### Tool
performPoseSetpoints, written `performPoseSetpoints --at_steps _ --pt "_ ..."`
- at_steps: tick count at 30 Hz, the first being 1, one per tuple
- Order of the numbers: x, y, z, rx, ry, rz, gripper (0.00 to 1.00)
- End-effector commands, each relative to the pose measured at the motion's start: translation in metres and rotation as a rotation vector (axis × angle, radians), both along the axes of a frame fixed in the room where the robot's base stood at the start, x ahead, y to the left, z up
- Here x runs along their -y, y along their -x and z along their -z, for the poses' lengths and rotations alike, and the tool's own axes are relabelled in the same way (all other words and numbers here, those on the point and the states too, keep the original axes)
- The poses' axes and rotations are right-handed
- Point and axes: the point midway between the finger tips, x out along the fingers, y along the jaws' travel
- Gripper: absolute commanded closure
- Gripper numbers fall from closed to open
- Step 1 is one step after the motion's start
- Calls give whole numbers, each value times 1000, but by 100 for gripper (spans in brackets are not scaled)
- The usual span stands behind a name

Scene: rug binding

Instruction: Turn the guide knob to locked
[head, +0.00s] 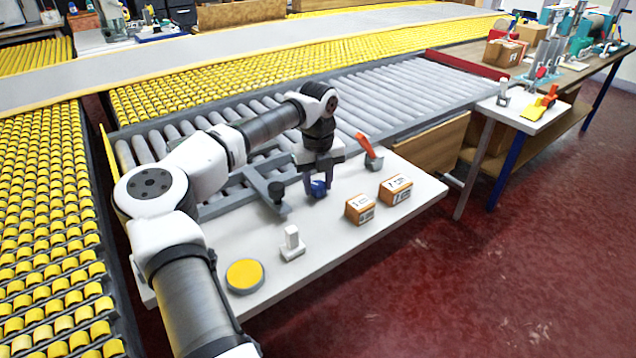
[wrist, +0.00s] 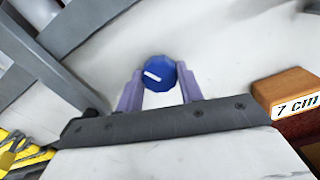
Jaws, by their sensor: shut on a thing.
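The blue guide knob (head: 318,188) stands on the white table (head: 340,235), beside the grey guide bracket. In the wrist view the knob (wrist: 160,74) is round with a white pointer mark on its top, slanting slightly from upper left to lower right. My gripper (head: 317,186) points down over the knob, its purple fingers on either side of it. In the wrist view my gripper (wrist: 160,85) is shut on the knob. The knob's base and any lock markings cannot be made out.
A grey guide bracket with a black knob (head: 276,190) is left of my gripper. A red-handled lever (head: 369,148), two boxes (head: 360,208) (head: 396,188), a white block stand (head: 292,243) and a yellow disc (head: 245,275) are on the table. The roller conveyor lies behind.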

Motion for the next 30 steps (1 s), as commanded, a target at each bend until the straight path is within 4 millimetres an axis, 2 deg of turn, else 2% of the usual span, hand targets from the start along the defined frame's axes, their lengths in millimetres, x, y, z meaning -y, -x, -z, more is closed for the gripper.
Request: performPoseSetpoints --at_steps 16,17,21,22,30 --pt "0 0 0 -1 0 -29 86" --pt "0 0 0 -1 0 -28 62" --pt "0 0 0 -1 0 -28 44" --pt "0 0 0 -1 0 -27 41" --pt "0 0 -1 0 0 -26 41"
